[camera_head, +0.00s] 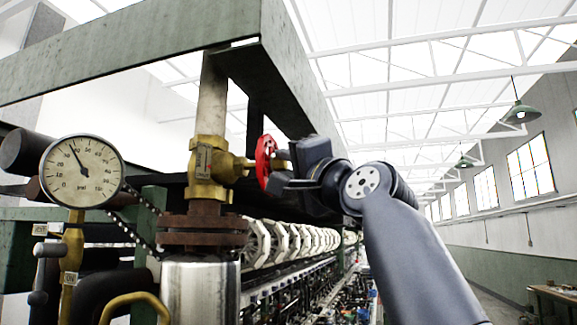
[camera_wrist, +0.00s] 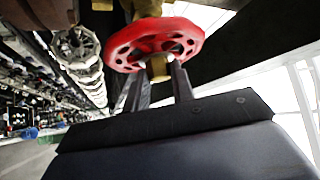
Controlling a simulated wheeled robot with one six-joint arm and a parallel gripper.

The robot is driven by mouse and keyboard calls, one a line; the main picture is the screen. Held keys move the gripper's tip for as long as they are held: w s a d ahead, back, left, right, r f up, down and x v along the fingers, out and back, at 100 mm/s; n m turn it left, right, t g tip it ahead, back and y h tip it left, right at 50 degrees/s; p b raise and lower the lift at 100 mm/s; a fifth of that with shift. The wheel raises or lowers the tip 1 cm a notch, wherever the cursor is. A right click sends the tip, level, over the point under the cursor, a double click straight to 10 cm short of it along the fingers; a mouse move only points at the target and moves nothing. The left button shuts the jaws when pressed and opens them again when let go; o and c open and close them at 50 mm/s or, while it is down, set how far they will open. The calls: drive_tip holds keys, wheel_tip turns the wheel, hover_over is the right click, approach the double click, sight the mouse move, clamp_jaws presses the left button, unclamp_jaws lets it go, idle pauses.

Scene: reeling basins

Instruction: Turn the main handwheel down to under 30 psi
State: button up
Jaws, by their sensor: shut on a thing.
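The main handwheel (camera_head: 265,161) is a red wheel on the right side of a brass valve (camera_head: 208,168) in the head view. It also fills the upper middle of the wrist view (camera_wrist: 124,47), with holes around its disc and a brass hub. My gripper (camera_head: 282,168) reaches it from the right and is shut on it. In the wrist view its two fingers (camera_wrist: 157,78) meet the wheel on either side of the hub; their tips are partly hidden. A round psi gauge (camera_head: 82,171) stands at left. Its needle points up and left, near 30; the exact value is hard to read.
A green steel frame (camera_head: 130,50) passes overhead, close above my gripper. A rusty flange (camera_head: 203,232) and shiny pipe (camera_head: 200,290) stand below the valve. A chain (camera_head: 130,235) hangs beside the gauge. A row of pale octagonal reels (camera_head: 285,240) runs back behind. Open aisle lies at right.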

drive_tip(key=shift+r+m+g+h, duration=0.15)
drive_tip(key=shift+m+g+h, duration=0.6)
drive_tip(key=shift+m, duration=0.65)
drive_tip(key=shift+m+h, duration=0.4)
drive_tip(key=shift+h, duration=0.05)
drive_tip(key=o, duration=1)
drive_tip(key=shift+s, duration=0.1)
drive_tip(key=b+v, duration=0.4)
drive_tip(key=v, duration=0.6)
drive_tip(key=shift+s+d, duration=0.1)
drive_tip(key=shift+s, duration=0.25)
